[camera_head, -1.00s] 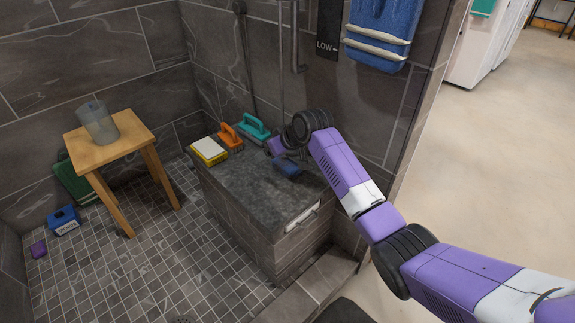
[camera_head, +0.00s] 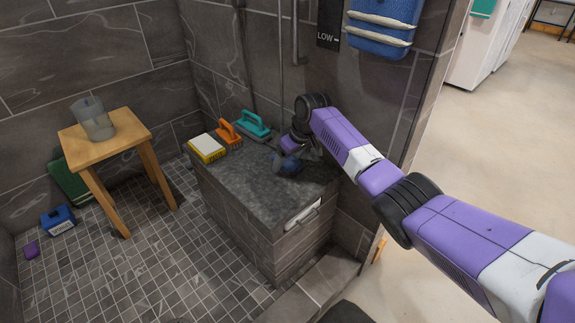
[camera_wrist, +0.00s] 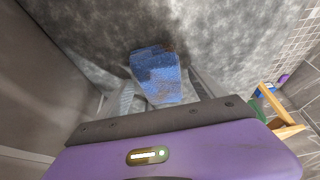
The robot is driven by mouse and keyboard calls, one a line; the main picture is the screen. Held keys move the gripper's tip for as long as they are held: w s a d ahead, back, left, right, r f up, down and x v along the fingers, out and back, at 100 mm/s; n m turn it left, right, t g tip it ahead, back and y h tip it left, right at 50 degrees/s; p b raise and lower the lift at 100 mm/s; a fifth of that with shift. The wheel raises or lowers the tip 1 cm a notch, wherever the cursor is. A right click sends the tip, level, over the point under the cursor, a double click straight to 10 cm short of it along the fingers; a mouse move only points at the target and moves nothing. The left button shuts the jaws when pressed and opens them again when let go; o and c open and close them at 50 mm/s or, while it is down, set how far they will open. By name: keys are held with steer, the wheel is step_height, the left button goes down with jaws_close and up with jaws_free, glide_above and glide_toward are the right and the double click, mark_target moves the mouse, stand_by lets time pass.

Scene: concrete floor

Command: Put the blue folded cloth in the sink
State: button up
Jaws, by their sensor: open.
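The blue folded cloth (camera_head: 285,164) lies on the dark stone top of the tiled shower bench (camera_head: 245,195), near its back right side. In the wrist view the cloth (camera_wrist: 157,72) sits just ahead of my gripper (camera_wrist: 162,91), with its near part between the two pale fingers. My gripper (camera_head: 289,157) points down at the cloth from above in the head view, and its fingers are partly hidden there. It is open. I cannot tell whether the fingers touch the cloth. No sink is in view.
A yellow-and-white sponge (camera_head: 207,148), an orange-handled brush (camera_head: 229,134) and a teal-handled brush (camera_head: 254,124) stand along the bench's back left. The wall is close behind. A wooden stool (camera_head: 108,139) holds a clear pitcher (camera_head: 92,119). Open floor (camera_head: 490,140) lies right.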

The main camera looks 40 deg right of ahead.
steer(key=shift+w+f, duration=0.1)
steer(key=shift+f, duration=0.05)
steer(key=c, duration=1.6)
